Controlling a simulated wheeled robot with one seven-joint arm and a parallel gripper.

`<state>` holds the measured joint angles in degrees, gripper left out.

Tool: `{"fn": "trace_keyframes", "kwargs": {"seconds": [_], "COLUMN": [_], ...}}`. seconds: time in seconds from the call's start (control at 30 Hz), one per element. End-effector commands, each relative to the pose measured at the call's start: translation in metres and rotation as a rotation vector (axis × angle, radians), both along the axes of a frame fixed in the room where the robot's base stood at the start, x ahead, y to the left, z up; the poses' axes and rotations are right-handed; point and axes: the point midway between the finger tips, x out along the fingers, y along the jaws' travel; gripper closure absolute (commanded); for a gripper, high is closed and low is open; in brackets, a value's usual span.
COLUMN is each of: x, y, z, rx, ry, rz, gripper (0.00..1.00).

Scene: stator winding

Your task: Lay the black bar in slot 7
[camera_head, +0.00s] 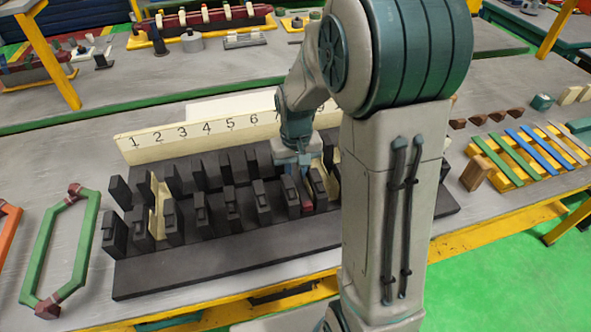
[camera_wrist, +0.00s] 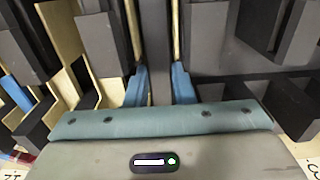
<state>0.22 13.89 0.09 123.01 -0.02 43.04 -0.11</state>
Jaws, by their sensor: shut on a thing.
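The black stator block (camera_head: 190,260) lies on the table with rows of upright teeth and a cream number strip (camera_head: 150,143) behind it. Numbers 1 to 6 are readable; my arm covers the labels from about 7 on. My gripper (camera_head: 298,172) is low among the teeth, just right of 6, around where slot 7 lies. In the wrist view, its blue fingers (camera_wrist: 159,88) are shut on the black bar (camera_wrist: 158,45), which runs lengthwise between two thin cream edges. Whether the bar touches the slot floor cannot be told. In the head view the bar is largely hidden.
A cream liner (camera_head: 157,205) stands in a slot at the left. A green coil frame (camera_head: 50,245) lies left of the block. Coloured strips (camera_head: 540,152) rest on a yellow rack at the right, beside a brown block (camera_head: 476,172). Teeth stand close on both sides of my fingers.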

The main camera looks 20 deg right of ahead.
Motion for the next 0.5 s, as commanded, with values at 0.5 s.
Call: {"fn": "trace_keyframes", "kwargs": {"seconds": [0.5], "x": [0.0002], "y": [0.0000], "z": [-0.0022], "rx": [0.000], "ry": [-0.001], "rz": [0.000], "gripper": [0.64]}}
